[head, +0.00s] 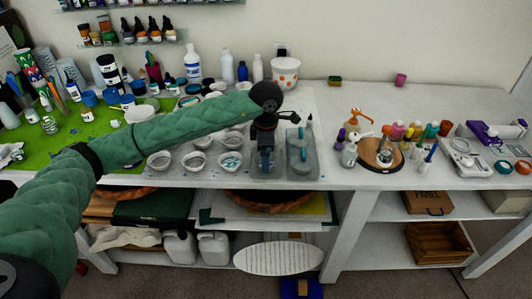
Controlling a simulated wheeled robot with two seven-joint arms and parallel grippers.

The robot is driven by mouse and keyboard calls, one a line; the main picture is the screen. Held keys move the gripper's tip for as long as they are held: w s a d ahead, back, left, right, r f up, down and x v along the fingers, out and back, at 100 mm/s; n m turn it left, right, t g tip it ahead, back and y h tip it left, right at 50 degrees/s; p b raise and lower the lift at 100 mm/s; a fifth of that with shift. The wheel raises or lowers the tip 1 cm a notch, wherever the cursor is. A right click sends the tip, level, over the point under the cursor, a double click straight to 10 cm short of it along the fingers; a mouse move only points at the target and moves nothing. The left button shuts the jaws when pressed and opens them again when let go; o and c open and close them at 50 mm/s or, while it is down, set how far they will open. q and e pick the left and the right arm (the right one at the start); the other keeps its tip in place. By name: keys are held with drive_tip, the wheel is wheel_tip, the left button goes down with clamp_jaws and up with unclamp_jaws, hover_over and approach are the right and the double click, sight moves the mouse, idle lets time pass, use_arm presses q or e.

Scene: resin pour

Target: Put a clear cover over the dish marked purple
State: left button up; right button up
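My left arm reaches across from the left, and its dark gripper (265,166) points down over the right end of the grey work mat. The fingers are small and dark, so I cannot tell whether they are open or shut. Several small clear dishes stand on the mat to its left, among them one (160,160), another (195,161) and one with bluish contents (230,161). No purple mark can be made out on any dish. I cannot single out a clear cover. My arm hides part of the mat behind it. My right gripper is not in view.
A spotted pot (285,72) and bottles (192,62) stand behind.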

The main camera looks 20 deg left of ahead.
use_arm(q)
drive_tip(key=shift+f, duration=0.1)
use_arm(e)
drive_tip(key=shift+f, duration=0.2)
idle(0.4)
use_arm(q)
drive_tip(key=o, duration=0.7)
drive_tip(key=shift+o, duration=0.2)
wheel_tip(320, 180, up, 8)
drive_tip(key=b, duration=0.2)
drive_tip(key=shift+f+b, duration=0.1)
drive_tip(key=shift+b, duration=0.3)
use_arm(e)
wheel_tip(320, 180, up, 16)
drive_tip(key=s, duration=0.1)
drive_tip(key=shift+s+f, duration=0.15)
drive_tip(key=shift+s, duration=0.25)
